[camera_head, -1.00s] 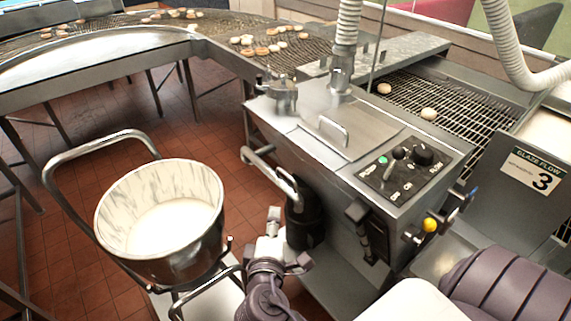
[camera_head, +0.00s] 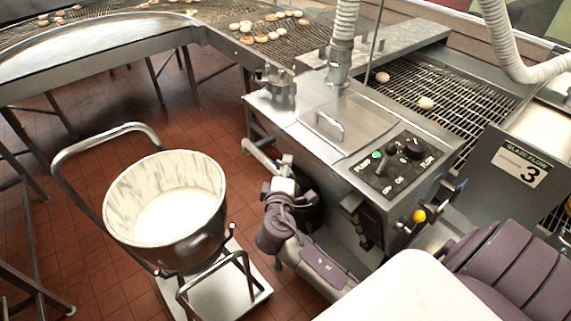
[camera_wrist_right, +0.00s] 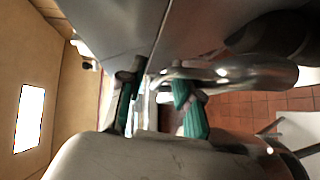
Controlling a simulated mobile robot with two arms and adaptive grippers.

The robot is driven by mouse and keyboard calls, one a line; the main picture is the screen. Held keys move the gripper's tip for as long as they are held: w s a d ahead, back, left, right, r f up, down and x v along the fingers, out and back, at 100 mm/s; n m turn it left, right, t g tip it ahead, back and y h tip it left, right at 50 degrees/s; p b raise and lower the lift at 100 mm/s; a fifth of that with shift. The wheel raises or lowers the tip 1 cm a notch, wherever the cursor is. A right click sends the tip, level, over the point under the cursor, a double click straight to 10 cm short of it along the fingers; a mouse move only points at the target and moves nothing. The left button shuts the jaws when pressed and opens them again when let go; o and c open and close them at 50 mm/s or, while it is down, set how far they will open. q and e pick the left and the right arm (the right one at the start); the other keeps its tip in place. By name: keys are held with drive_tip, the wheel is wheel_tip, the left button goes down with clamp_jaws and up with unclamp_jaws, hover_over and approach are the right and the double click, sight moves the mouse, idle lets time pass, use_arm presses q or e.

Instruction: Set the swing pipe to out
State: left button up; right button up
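The swing pipe (camera_head: 259,157) is a bare steel tube on the left side of the glaze machine (camera_head: 340,140). Its visible end points toward the back left, and its near part is hidden behind my right gripper. My right gripper (camera_head: 284,168) is right at the near part of the pipe. In the right wrist view, the two green-padded fingers (camera_wrist_right: 160,105) stand apart, and a shiny steel pipe (camera_wrist_right: 265,74) runs in from the right behind them. Whether the fingers touch it I cannot tell. My left gripper is not in view.
A steel bucket (camera_head: 118,229) of white glaze stands on a trolley (camera_head: 240,288) left of the machine. The control panel (camera_head: 404,163) and a yellow knob (camera_head: 419,216) are on the machine's right. Red tiled floor (camera_head: 105,290) is free around the trolley.

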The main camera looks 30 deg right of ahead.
drive_tip(key=shift+w+d, duration=0.1)
drive_tip(key=shift+w, duration=0.05)
drive_tip(key=shift+c, duration=0.3)
clamp_jaws()
drive_tip(key=shift+f, duration=0.1)
